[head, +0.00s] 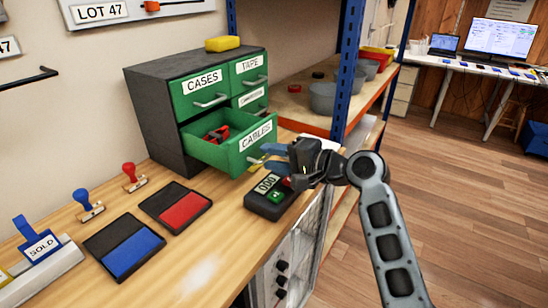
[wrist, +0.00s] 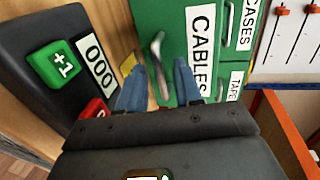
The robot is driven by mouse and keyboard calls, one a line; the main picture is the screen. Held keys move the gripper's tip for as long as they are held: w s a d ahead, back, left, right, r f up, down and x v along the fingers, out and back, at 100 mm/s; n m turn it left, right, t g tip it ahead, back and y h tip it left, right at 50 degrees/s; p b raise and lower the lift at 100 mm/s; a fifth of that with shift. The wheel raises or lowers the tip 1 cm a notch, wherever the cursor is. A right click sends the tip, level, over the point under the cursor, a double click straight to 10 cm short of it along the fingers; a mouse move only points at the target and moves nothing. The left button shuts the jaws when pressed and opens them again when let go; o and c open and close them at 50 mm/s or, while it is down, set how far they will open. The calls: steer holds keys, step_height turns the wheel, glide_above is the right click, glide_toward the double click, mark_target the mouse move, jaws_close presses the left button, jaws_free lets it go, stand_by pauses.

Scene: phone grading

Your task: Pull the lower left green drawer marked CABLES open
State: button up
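The green drawer marked CABLES (head: 232,152) is the lower left one of a dark grey cabinet (head: 150,105). It stands well out, and its inside shows from above. Its front also fills the upper middle of the wrist view (wrist: 178,20). Its metal handle (wrist: 157,62) lies between the two blue fingers of my gripper (wrist: 158,75). The fingers are apart, with a gap visible on both sides of the handle. In the head view my gripper (head: 268,157) is just in front of the drawer front and partly hides the handle.
A red object (head: 216,133) lies in the drawer. A dark counter box (head: 270,205) with a green +1 button stands on the bench just below my gripper. Red (head: 185,209) and blue (head: 133,252) pads lie left of it. A yellow sponge-like block (head: 222,43) rests on the cabinet.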

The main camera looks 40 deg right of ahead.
steer(key=b+v, duration=0.1)
steer(key=v, duration=0.6)
steer(key=shift+s, duration=0.3)
steer(key=shift+d, duration=0.1)
steer(key=s+a+f+h, duration=0.1)
steer(key=f, duration=0.1)
steer(key=s+a+f, duration=0.1)
steer(key=s+f, duration=0.1)
steer(key=f, duration=0.1)
steer(key=s+a+f+h, duration=0.1)
steer(key=s+f, duration=0.1)
steer(key=shift+f+n+g+h, duration=0.3)
steer(key=shift+f+g, duration=0.1)
steer(key=s+a+f+n+h, duration=0.2)
steer(key=s+a+f+n, duration=0.15)
steer(key=s+f, duration=0.45)
steer(key=s+a+r+n, duration=0.2)
steer(key=s+r+n, duration=0.1)
steer(key=s, duration=0.4)
steer(key=s+a+r+n, duration=0.3)
steer(key=s+n, duration=0.1)
steer(key=s, duration=0.4)
steer(key=s+a+r+n, duration=0.3)
steer(key=s, duration=0.4)
steer(key=shift+s+a+t, duration=0.15)
steer(key=shift+s+t, duration=0.05)
steer(key=shift+t, duration=0.2)
